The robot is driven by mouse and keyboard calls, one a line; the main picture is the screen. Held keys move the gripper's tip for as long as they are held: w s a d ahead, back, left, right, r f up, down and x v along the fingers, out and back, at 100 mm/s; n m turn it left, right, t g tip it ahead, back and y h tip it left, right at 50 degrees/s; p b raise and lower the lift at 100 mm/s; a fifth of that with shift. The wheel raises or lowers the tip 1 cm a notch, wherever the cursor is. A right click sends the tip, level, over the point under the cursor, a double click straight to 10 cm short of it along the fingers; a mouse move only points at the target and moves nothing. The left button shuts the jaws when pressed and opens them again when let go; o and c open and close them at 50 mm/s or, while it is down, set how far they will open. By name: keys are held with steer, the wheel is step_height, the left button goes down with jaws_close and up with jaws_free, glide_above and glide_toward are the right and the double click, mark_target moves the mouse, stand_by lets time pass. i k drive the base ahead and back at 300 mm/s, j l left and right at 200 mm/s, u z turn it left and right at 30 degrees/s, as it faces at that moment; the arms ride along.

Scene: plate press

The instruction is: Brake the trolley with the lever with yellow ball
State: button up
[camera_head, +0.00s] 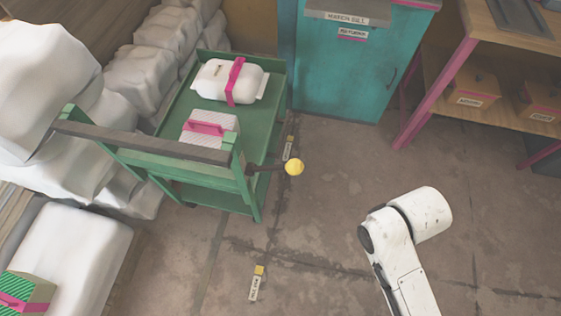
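The green trolley (253,134) stands left of centre, with a dark push bar (140,142) across its near end. The lever's yellow ball (294,167) sticks out to the right from the trolley's near right corner, on a short dark rod. A white bundle with a pink strap (213,86) and a smaller white block with a pink band (222,122) lie on the trolley's top. My white arm shows at the lower right, apart from the lever and the trolley. My gripper is not visible.
White sacks (160,55) are piled along the trolley's left side. A teal cabinet (340,75) stands behind it. A pink-legged shelf (436,92) with boxes is at the upper right. Floor tags (256,284) lie in front.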

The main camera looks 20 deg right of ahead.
mark_target(293, 167)
steer(key=k+j+u, duration=0.1)
steer(key=u, duration=0.25)
steer(key=k+j+u, duration=0.1)
steer(key=u, duration=0.25)
steer(key=j+u, duration=0.15)
steer(key=u, duration=0.2)
steer(key=k, duration=0.05)
